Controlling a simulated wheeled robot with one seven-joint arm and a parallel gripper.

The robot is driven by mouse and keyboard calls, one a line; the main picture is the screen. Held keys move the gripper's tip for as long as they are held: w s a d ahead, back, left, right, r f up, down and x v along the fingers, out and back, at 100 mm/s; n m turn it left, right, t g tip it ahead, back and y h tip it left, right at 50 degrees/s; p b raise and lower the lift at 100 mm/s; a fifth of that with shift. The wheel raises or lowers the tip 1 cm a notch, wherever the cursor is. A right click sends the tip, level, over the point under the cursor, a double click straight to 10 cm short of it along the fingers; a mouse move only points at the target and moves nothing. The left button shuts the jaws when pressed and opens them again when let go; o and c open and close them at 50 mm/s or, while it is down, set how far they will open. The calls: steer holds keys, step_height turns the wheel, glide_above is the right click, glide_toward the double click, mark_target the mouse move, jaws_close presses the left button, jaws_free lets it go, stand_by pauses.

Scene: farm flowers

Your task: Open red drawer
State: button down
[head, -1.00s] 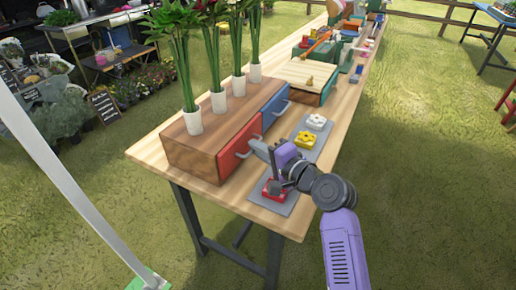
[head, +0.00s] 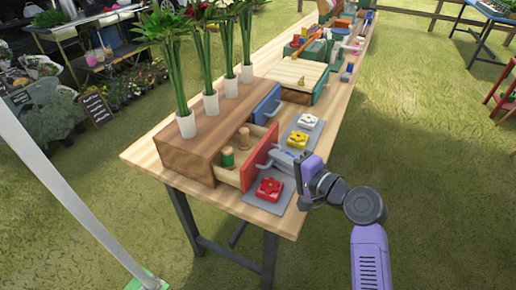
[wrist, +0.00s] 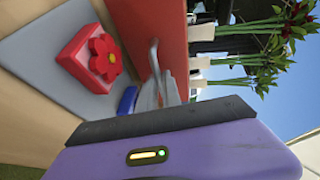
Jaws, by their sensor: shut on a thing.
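The red drawer (head: 262,157) is pulled out of the wooden box (head: 185,158). Its light wooden inside shows, with a green spool (head: 228,158) and a wooden peg-like piece (head: 243,138) in it. My gripper (head: 290,160) is at the front of the red drawer, shut on its grey handle (head: 272,158). In the wrist view the red drawer front (wrist: 155,35) stands upright past the gripper, with the handle (wrist: 154,60) at the jaws. The fingertips are partly hidden there.
White vases with tall flowers stand on the box.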

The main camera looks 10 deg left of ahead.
steer(key=d, duration=0.1)
steer(key=s+d, duration=0.1)
steer(key=d, duration=0.1)
steer(key=c, duration=1.5)
jaws_free()
steer(key=shift+c, duration=0.2)
steer(key=shift+v, duration=3.9)
